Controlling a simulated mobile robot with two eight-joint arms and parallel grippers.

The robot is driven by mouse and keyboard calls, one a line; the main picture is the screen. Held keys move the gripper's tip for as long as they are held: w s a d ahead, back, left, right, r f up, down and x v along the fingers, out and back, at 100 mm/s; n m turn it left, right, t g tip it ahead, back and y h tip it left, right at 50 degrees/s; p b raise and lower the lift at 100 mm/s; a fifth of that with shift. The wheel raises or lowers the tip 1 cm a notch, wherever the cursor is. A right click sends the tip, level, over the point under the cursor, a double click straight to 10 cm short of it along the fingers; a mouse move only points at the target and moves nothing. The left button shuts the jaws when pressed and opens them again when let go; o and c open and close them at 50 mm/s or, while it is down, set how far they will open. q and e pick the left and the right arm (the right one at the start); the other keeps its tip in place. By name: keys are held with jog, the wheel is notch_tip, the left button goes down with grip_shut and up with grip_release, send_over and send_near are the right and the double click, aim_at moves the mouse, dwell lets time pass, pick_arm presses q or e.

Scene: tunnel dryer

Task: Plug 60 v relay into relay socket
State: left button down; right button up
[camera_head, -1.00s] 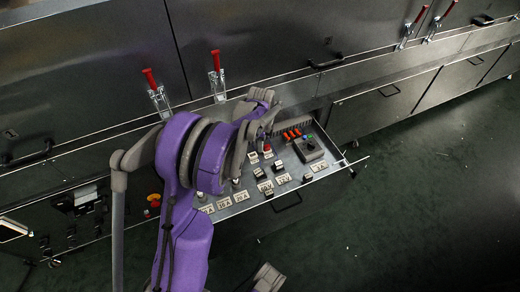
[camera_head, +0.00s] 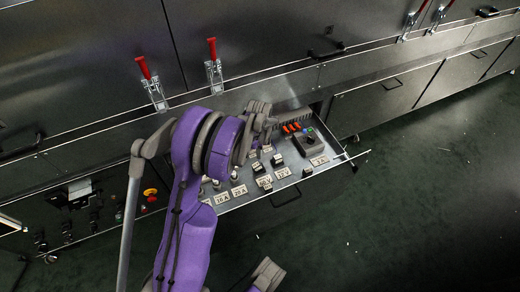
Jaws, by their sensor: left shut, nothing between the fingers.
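An open drawer (camera_head: 345,157) holds small blocks and white labels. Two dark, light-topped blocks (camera_head: 277,160) (camera_head: 257,168), apparently relays, stand behind labels that seem to read 60 V (camera_head: 265,181) and 72 V (camera_head: 283,173). I cannot tell for sure which one is the 60 V relay. A grey box with a dark top (camera_head: 309,142) stands at the drawer's right; I cannot tell whether it is the relay socket.
Red-handled clamps (camera_head: 214,72) are on the metal cabinet above. A red and yellow button (camera_head: 150,193) is on the panel at left.

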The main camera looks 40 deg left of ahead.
aim_at(259, 163)
pick_arm(q)
jog(key=shift+f+b, duration=1.05)
jog(key=shift+f, duration=0.9)
jog(key=shift+f, duration=0.3)
jog(key=shift+r+p, duration=0.9)
jog(key=shift+r, duration=0.65)
notch_tip(259, 163, up, 10)
jog(key=p, duration=0.2)
jog(key=shift+r+p, duration=0.25)
jog(key=shift+p, duration=0.15)
